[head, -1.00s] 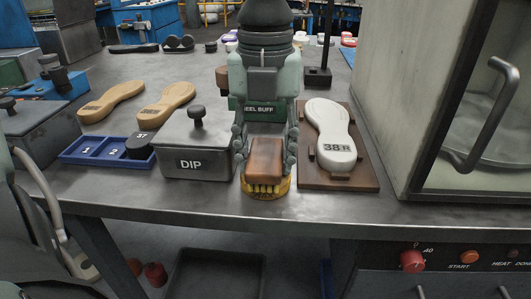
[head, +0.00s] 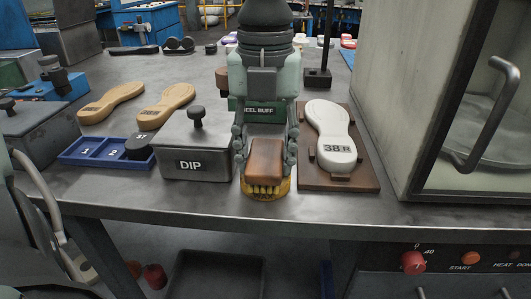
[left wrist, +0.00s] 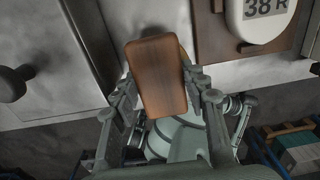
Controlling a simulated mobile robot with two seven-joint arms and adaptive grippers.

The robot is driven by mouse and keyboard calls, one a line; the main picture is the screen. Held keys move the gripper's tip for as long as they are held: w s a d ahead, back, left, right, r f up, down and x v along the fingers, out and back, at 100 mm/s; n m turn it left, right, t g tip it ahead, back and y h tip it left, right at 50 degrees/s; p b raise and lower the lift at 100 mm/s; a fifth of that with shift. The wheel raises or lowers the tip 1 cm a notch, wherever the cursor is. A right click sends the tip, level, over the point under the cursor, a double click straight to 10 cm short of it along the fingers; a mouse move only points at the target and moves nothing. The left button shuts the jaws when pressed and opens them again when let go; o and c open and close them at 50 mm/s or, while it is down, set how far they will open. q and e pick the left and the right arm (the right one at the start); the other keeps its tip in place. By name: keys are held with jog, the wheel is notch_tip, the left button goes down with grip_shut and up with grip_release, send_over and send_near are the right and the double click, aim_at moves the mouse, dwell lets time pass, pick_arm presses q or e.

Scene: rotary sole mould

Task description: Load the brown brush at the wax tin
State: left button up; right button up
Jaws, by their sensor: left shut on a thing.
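My left gripper (head: 265,158) is shut on the brown brush (head: 265,162), with its fingers on either side of the wooden block. The block also shows between the fingers in the left wrist view (left wrist: 158,75). In the head view the brush is bristles-down over the yellow wax tin (head: 285,187) near the table's front edge. The bristle ends appear at or inside the tin's top; I cannot tell how deep they reach. The block and gripper hide most of the tin. My right gripper is not in view.
A grey DIP box (head: 187,166) with a knob stands close left, beside a blue tray (head: 78,154). A white 38 R sole form (head: 331,130) lies on a brown board (head: 352,182) close right. A HEEL BUFF sign (head: 262,112) is behind. A large glass-fronted cabinet (head: 405,90) bounds the right.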

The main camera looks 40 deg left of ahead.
aim_at(266, 154)
pick_arm(q)
jog(key=shift+s, duration=0.1)
jog(key=shift+r+p, duration=1.2)
jog(key=shift+r, duration=2.3)
jog(key=shift+f, duration=0.1)
notch_tip(266, 154, down, 7)
jog(key=shift+b, duration=1.2)
